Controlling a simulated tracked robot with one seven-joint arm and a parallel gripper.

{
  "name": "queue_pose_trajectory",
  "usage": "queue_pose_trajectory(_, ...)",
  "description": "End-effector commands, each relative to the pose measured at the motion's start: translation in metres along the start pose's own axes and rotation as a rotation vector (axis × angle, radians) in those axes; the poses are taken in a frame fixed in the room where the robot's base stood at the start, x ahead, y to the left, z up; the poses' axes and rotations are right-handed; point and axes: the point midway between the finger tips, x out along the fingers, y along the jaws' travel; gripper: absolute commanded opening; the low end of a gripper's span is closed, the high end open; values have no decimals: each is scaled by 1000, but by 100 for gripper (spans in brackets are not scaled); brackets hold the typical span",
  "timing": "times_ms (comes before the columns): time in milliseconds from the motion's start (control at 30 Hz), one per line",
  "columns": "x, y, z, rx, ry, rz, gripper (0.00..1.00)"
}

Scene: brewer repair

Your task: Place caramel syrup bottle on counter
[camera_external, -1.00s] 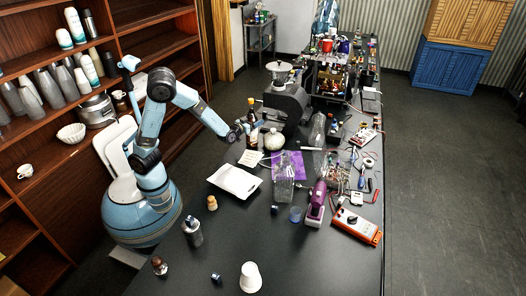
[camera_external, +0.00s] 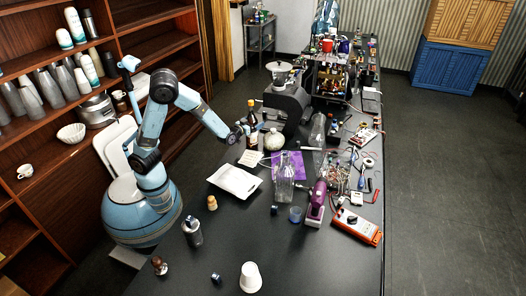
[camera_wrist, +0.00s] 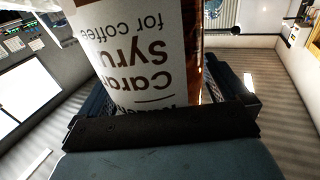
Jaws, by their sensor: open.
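The caramel syrup bottle (camera_external: 251,116) is a dark, narrow-necked bottle standing upright at the counter's left side, near the grinder. In the wrist view its white label (camera_wrist: 135,50) fills the upper middle, with the text upside down. My gripper (camera_external: 240,130) is right at the bottle. In the wrist view the open jaws (camera_wrist: 155,100) lie on both sides of the bottle. The front bar of my gripper hides part of the bottle, and whether its base touches the black counter (camera_external: 258,228) is hidden.
A clear bottle (camera_external: 284,183) and purple tool (camera_external: 318,201) stand further right. The near counter has free room.

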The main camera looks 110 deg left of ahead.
Motion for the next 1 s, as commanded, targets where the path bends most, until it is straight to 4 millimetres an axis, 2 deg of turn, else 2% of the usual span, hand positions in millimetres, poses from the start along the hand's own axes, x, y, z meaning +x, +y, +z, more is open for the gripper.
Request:
queue_pose_trajectory(167,-14,1,-1,-1,-1,2,100)
queue_pose_trajectory(500,-78,1,-2,-2,0,3,100)
queue_pose_trajectory(700,-107,1,-1,-2,0,2,100)
queue_pose_trajectory(1000,-120,0,-1,0,1,-1,100)
